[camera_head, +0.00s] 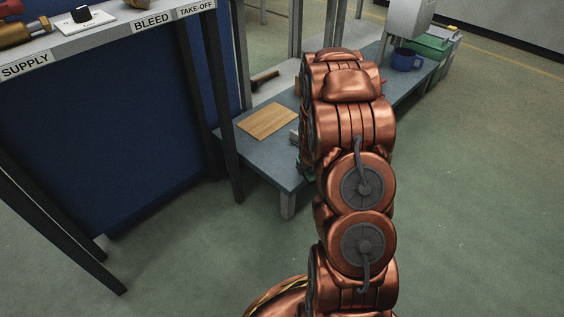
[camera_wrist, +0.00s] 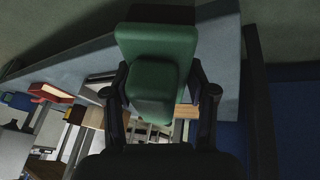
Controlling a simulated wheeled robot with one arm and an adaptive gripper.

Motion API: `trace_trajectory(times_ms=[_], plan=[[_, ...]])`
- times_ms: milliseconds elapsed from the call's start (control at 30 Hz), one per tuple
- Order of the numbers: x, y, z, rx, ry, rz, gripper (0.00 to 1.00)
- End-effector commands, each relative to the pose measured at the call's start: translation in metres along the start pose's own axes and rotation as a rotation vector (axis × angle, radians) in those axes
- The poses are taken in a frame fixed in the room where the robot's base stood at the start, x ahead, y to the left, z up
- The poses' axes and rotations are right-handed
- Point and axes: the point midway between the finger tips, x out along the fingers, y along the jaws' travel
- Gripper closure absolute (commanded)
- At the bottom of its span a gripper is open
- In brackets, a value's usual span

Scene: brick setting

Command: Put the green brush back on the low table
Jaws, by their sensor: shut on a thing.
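My gripper (camera_wrist: 160,92) is shut on the green brush (camera_wrist: 157,50) in the wrist view, one dark finger on each side of it. The brush looks like a wide green block with a smaller raised block on it. The low table (camera_head: 282,168) has a grey-blue top and stands in the middle of the head view; its top also shows behind the brush in the wrist view (camera_wrist: 222,45). My arm hides the gripper and most of the brush in the head view. I cannot tell whether the brush touches the table.
A wooden board (camera_head: 267,121) lies on the table's near left part. A dark-handled tool (camera_head: 264,79) lies behind it. A labelled stand with a blue panel (camera_head: 100,115) rises at left.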

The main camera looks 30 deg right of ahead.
Motion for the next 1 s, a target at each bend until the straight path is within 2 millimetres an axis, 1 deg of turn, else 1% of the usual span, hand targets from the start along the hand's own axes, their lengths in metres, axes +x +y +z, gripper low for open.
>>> trace_trajectory(times_ms=[33,200,400,600,800,1000], plan=[[0.007,-0.005,-0.01,-0.004,0.004,-0.001,0.99],[0.02,-0.017,-0.038,-0.004,0.004,0.0,0.99],[0.033,-0.029,-0.068,-0.003,0.004,0.001,0.99],[0.046,-0.04,-0.094,-0.002,0.002,0.0,0.99],[0.053,-0.048,-0.115,-0.002,0.003,0.0,0.99],[0.056,-0.051,-0.121,0.0,0.001,0.0,0.99]])
